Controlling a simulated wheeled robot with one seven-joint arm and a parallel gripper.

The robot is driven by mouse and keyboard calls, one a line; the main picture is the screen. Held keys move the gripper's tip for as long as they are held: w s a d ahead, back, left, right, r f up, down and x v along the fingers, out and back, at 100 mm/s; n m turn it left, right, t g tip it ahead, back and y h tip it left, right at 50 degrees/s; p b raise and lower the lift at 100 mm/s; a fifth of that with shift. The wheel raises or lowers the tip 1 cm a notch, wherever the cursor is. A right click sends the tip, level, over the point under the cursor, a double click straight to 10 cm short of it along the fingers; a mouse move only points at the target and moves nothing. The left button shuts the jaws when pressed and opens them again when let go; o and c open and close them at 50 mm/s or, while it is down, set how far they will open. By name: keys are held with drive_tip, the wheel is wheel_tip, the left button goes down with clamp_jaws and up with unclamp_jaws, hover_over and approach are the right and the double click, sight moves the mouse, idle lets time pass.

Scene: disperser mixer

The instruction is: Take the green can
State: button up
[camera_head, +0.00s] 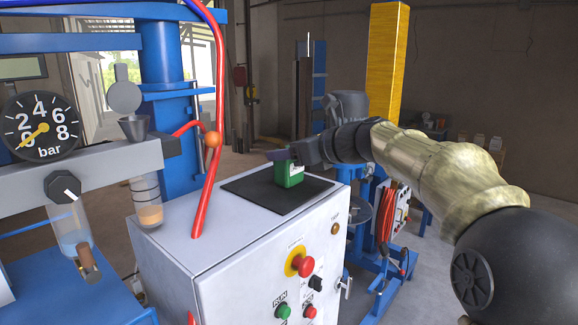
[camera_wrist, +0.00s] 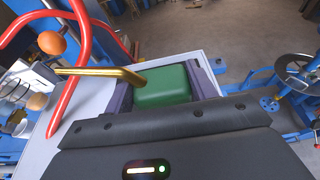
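The green can (camera_head: 289,174) stands upright on a black mat (camera_head: 262,193) on top of a white control cabinet. My gripper (camera_head: 284,154) is at the can's top, reaching in from the right. In the wrist view the can (camera_wrist: 163,86) lies between the two dark purple fingers of my gripper (camera_wrist: 160,82), one on each side. The fingers are spread about the can's width. Whether they touch its sides is hard to see. A bent brass-coloured pipe (camera_wrist: 103,72) reaches the can's left side in the wrist view.
A red hose (camera_head: 213,130) with an orange ball (camera_head: 212,139) rises at the cabinet's left. A pressure gauge (camera_head: 40,126) and blue frame stand further left. The cabinet front (camera_head: 235,284) bears a red emergency button (camera_head: 303,265). A yellow column (camera_head: 386,65) stands behind.

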drive_tip(key=c, duration=0.3)
wheel_tip(320, 180, up, 10)
drive_tip(key=shift+p, duration=0.6)
idle(0.4)
